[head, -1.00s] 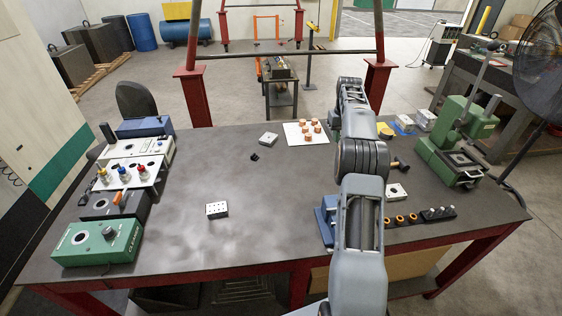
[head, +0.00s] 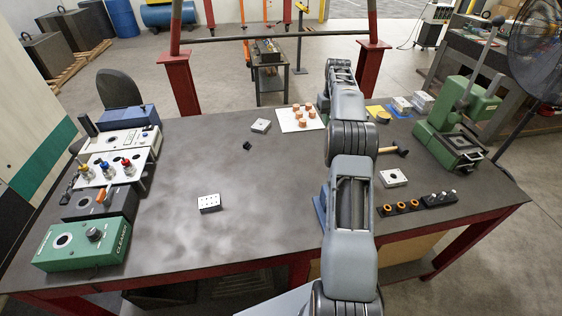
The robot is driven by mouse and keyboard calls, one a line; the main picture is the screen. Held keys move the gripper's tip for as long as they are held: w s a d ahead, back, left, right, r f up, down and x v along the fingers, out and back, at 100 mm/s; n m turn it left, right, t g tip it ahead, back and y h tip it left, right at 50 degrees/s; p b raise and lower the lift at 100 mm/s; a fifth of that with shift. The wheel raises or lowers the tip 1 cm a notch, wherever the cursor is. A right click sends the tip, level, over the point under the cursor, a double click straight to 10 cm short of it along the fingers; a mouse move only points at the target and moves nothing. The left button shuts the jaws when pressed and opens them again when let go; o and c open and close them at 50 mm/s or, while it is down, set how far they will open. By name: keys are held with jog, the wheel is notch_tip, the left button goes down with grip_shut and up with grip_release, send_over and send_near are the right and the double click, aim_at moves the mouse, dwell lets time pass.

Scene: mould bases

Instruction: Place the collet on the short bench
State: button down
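I cannot tell for sure which thing is the collet. A small black piece (head: 246,145) lies alone on the large grey table (head: 265,225), left of my arm. A low, narrow dark bench (head: 269,86) stands on the floor beyond the table, behind the red frame; it looks like the short bench. It carries some small machine-like items, too small to make out. My arm reaches from the bottom of the head view over the right half of the table toward the far edge. My gripper does not show; the arm links hide it or it lies beyond them.
Copper-coloured pieces stand on a white plate (head: 288,124) left of my arm. A drilled block (head: 209,202) lies mid-table. Control boxes (head: 85,245) line the left side. A green press (head: 452,125) and a rack with orange rings (head: 417,206) are at right. Red posts (head: 182,90) rise behind.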

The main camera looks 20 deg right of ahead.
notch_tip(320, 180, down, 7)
jog(key=b, duration=0.7)
jog(key=p, duration=0.3)
send_near(289, 162)
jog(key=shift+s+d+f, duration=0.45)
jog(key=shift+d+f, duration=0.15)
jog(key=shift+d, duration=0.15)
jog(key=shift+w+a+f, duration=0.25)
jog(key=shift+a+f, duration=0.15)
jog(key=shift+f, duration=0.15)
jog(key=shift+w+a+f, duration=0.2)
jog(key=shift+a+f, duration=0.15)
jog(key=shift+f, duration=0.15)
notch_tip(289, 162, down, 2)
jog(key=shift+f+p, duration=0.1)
jog(key=shift+p, duration=0.75)
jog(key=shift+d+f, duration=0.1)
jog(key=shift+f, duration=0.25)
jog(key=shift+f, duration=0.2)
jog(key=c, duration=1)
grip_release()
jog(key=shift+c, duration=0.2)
